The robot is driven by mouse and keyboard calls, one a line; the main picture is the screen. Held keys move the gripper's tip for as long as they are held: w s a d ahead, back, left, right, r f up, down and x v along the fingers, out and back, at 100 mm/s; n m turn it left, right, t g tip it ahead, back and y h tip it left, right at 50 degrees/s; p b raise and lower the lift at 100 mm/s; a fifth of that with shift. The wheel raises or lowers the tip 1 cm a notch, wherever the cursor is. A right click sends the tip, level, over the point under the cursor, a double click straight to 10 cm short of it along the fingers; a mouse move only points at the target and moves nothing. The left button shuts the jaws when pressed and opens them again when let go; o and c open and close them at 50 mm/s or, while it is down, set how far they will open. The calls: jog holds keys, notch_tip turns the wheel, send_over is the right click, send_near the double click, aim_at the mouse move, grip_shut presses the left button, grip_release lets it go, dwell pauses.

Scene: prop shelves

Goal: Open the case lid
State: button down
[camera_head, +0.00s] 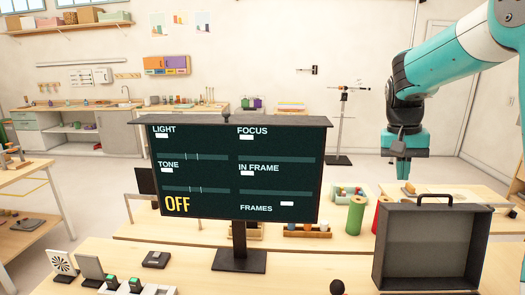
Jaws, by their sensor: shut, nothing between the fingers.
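The dark case (379,246) stands at the right front of the near table. Its lid appears raised and upright, with the grey inside facing me and a black handle (436,199) on its top edge.
A black screen (235,177) on a stand, reading OFF, rises left of the case. A green spool (355,214) and a red one (380,216) stand behind the case's left side. Small devices (112,284) lie at the front left. A dark round knob (337,286) is at the front.

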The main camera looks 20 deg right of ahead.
jog(key=s+a+f+n+y+b, duration=0.1)
jog(key=s+a+n, duration=0.3)
jog(key=a, duration=0.5)
jog(key=s+a+f+n+t+y+b, duration=0.1)
jog(key=s+a+f+n, duration=0.2)
jog(key=a, duration=0.6)
jog(key=s+a+f+n+y+b, duration=0.2)
jog(key=s+a+n, duration=0.3)
jog(key=a, duration=0.5)
jog(key=shift+s+n+t, duration=0.4)
jog(key=shift+s, duration=0.4)
jog(key=c, duration=1.5)
grip_release()
jog(key=s+a+n, duration=0.1)
jog(key=s, duration=0.1)
jog(key=s+a+f+y, duration=0.1)
jog(key=s+a, duration=0.1)
jog(key=s+a+n+b, duration=0.1)
jog(key=s, duration=0.1)
jog(key=shift+s+a+f+n+g, duration=0.15)
jog(key=shift+f+n+g, duration=0.05)
jog(key=shift+n+g, duration=0.1)
jog(key=o, duration=0.3)
jog(key=shift+s+a, duration=0.1)
jog(key=shift+s, duration=0.05)
jog(key=shift+o, duration=0.2)
